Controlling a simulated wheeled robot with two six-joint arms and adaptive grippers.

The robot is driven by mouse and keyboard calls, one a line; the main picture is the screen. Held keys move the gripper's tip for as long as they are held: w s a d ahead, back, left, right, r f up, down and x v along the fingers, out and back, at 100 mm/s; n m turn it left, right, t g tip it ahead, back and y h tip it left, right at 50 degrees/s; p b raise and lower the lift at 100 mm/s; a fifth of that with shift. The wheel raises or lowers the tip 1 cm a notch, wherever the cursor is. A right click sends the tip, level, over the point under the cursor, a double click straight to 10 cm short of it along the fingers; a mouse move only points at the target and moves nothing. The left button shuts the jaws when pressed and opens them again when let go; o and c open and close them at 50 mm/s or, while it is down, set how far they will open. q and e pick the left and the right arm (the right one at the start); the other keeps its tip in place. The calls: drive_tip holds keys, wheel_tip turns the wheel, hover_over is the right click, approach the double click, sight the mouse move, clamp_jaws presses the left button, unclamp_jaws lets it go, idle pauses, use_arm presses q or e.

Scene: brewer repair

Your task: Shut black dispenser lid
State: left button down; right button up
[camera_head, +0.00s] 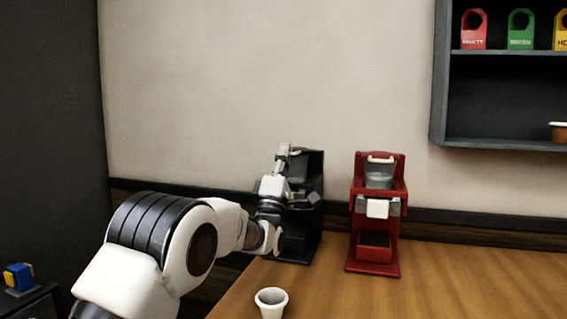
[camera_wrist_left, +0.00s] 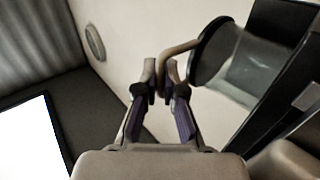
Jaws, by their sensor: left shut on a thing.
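The black dispenser (camera_head: 303,241) stands at the left end of the wooden counter, against the wall, partly hidden behind my left arm. In the left wrist view its round black lid (camera_wrist_left: 210,50) has a tan curved handle (camera_wrist_left: 178,51) and lies against a clear container (camera_wrist_left: 244,62). I cannot tell if the lid is fully seated. My left gripper (camera_head: 283,160) is at the top of the dispenser. In the left wrist view its fingers (camera_wrist_left: 164,82) are shut on the handle. My right gripper is not in view.
A red dispenser (camera_head: 374,225) stands just to the right. A white cup (camera_head: 271,303) is on the counter (camera_head: 440,285) near the front. A wall shelf (camera_head: 500,142) with coloured tags hangs at upper right. The counter's right side is clear.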

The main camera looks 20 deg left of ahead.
use_arm(q)
drive_tip(key=shift+f, duration=0.25)
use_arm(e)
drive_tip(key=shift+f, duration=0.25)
use_arm(q)
drive_tip(key=c, duration=1.6)
unclamp_jaws()
drive_tip(key=shift+o, duration=0.2)
drive_tip(key=shift+w+d, duration=0.15)
drive_tip(key=shift+w, duration=0.05)
drive_tip(key=shift+s+f, duration=0.1)
drive_tip(key=shift+s, duration=0.05)
drive_tip(key=v, duration=0.2)
drive_tip(key=shift+f, duration=0.3)
drive_tip(key=s, duration=1.2)
drive_tip(key=shift+s+a, duration=0.25)
